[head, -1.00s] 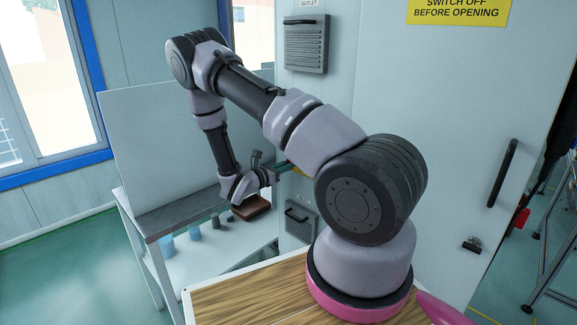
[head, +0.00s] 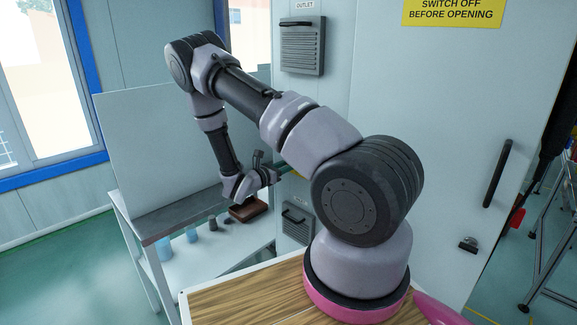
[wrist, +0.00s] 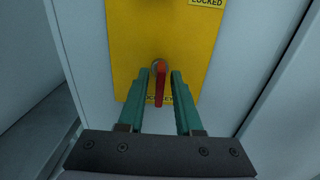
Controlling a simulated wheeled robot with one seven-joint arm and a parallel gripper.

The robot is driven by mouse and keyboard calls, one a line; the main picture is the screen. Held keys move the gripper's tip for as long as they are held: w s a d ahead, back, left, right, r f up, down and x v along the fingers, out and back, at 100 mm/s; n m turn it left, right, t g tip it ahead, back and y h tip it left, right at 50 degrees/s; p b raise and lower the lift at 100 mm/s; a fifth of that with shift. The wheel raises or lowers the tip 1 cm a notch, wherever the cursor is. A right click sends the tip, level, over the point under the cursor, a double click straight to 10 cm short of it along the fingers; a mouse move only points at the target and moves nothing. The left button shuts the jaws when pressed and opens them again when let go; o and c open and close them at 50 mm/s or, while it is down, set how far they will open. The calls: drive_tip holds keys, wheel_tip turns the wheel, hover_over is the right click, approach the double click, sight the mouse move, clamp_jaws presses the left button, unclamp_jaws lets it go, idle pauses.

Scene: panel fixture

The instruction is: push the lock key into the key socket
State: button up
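A red key (wrist: 160,88) with a grey round top is in front of a yellow plate (wrist: 126,32) in the wrist view. Its long red part points down. Lettering below it is partly covered. My gripper (wrist: 160,74) has two green fingers, one on each side of the red key, with a visible gap to it. I cannot tell how deep the key sits in the socket, which is hidden behind it. In the head view my gripper (head: 283,168) is at the panel beside my arm, and the key is hidden there.
A "LOCKED" label (wrist: 207,2) is at the plate's upper right. Left of the panel stands a white table (head: 190,268) with a brown box (head: 249,209) and blue cups (head: 192,236). A vent (head: 302,47) and a lower handle box (head: 297,222) stick out from the panel.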

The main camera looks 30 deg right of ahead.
drive_tip(key=shift+o, duration=0.3)
drive_tip(key=v, duration=1.1)
drive_tip(key=s+d+r+m+g+y, duration=0.1)
drive_tip(key=s+r+m+g+y, duration=0.35)
drive_tip(key=r+m, duration=0.3)
drive_tip(key=s+d+r+m+g+y, duration=0.1)
drive_tip(key=s+r+m+g+y, duration=0.25)
drive_tip(key=s+r+m, duration=0.35)
drive_tip(key=s+a+r+m+t+y, duration=0.4)
drive_tip(key=s+r+m+y, duration=0.1)
drive_tip(key=r, duration=0.5)
drive_tip(key=s+a+r+m+t+y, duration=0.5)
drive_tip(key=s+r+m+y, duration=0.1)
drive_tip(key=r, duration=0.5)
drive_tip(key=shift+s+r, duration=0.25)
drive_tip(key=shift+s, duration=0.55)
